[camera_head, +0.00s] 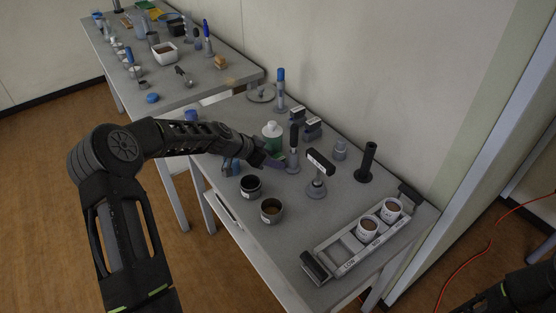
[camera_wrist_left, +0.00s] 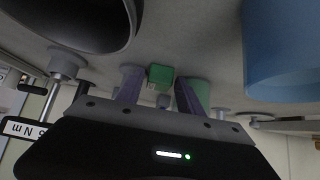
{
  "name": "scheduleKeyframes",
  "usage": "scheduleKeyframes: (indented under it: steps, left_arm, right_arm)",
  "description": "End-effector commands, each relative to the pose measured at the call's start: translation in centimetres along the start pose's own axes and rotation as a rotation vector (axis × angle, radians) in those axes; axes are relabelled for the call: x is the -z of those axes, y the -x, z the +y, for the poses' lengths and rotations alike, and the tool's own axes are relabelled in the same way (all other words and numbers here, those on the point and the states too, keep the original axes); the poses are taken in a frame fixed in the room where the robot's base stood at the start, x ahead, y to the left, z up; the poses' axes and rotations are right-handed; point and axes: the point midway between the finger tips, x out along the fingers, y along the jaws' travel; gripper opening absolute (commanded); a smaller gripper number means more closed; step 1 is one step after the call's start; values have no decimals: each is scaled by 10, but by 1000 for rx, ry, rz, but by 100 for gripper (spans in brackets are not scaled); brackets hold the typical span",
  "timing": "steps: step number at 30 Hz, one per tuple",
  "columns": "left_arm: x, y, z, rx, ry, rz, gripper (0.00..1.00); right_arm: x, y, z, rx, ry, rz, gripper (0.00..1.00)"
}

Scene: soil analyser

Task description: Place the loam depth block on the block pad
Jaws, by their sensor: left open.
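Another green piece (camera_wrist_left: 201,93) shows behind the right finger. In the head view the arm and gripper hide the small block. I cannot make out which piece is the loam depth block, nor the block pad.
Two dark cups (camera_head: 251,187) (camera_head: 271,211) stand near the front edge. A stamp-like tool (camera_head: 317,187) and dark-handled tool (camera_head: 293,160) stand close right of the gripper. A grey rack (camera_head: 342,253) holds two soil cups (camera_head: 368,228) at right. A second cluttered table (camera_head: 205,90) stands behind left.

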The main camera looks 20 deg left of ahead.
Motion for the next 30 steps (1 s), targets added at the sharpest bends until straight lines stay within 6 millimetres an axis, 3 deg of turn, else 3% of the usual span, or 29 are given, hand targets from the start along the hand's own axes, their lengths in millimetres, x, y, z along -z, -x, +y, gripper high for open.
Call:
scheduleKeyframes:
  steps: [9, 25, 30]
  left_arm:
    - [0, 0, 0, 0, 0, 0, 44]
    - [0, 0, 0, 0, 0, 0, 1]
    - [0, 0, 0, 0, 0, 0, 0]
  right_arm:
    - [0, 0, 0, 0, 0, 0, 36]
    - [0, 0, 0, 0, 0, 0, 36]
    - [0, 0, 0, 0, 0, 0, 36]
